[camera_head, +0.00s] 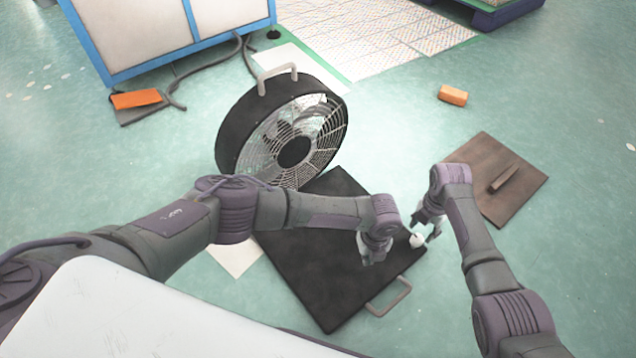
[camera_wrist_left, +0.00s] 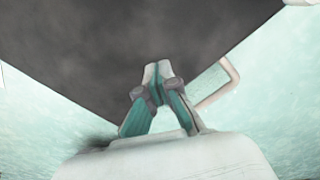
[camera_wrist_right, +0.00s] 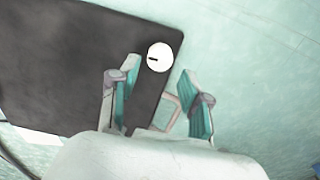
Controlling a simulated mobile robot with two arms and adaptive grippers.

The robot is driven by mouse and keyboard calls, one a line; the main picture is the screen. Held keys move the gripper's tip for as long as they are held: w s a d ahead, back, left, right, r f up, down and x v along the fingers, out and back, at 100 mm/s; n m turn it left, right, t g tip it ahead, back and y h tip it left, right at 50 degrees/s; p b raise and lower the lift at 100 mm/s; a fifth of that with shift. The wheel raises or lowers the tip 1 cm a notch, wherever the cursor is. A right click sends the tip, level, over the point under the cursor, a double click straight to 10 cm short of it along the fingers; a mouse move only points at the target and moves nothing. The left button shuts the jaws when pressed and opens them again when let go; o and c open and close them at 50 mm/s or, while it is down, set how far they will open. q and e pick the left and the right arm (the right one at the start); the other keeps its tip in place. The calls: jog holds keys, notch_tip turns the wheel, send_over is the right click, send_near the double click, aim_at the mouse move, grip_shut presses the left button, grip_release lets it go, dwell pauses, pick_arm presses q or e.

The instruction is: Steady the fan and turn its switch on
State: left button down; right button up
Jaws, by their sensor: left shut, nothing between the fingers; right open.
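The round fan (camera_head: 294,140) stands on the floor in the head view, with a black rim, wire grille and pale top handle. A flat black panel (camera_head: 330,270) with a pale handle (camera_head: 390,297) lies in front of it. A white round knob (camera_head: 416,241) with a short dark mark, apparently the switch, is at the panel's corner; it also shows in the right wrist view (camera_wrist_right: 160,57). My right gripper (camera_head: 427,231) is open, with the knob just beyond and between its fingertips (camera_wrist_right: 160,75). My left gripper (camera_head: 369,261) is shut and empty above the panel (camera_wrist_left: 158,71).
A brown board (camera_head: 515,190) with a raised strip lies to the right. An orange block (camera_head: 453,95) lies on the floor behind it. A white and blue cabinet (camera_head: 170,35) with dark cables stands at the back left, near an orange item (camera_head: 137,98). Open floor surrounds these.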

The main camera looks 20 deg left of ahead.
aim_at(418, 238)
pick_arm(q)
jog(key=shift+f+b, duration=2.15)
jog(key=shift+f, duration=0.6)
pick_arm(e)
jog(key=shift+f, duration=2.2)
pick_arm(q)
jog(key=shift+f, duration=0.1)
pick_arm(e)
jog(key=shift+r, duration=0.1)
pick_arm(q)
jog(key=shift+a, duration=0.1)
pick_arm(e)
jog(key=shift+o, duration=1.4)
jog(key=shift+w+a+r+m, duration=0.1)
jog(key=shift+r+m, duration=0.45)
jog(key=shift+m, duration=0.35)
notch_tip(418, 238, up, 10)
jog(key=m, duration=1.9)
pick_arm(q)
jog(key=shift+s, duration=0.1)
pick_arm(e)
notch_tip(418, 238, down, 12)
jog(key=shift+r, duration=0.15)
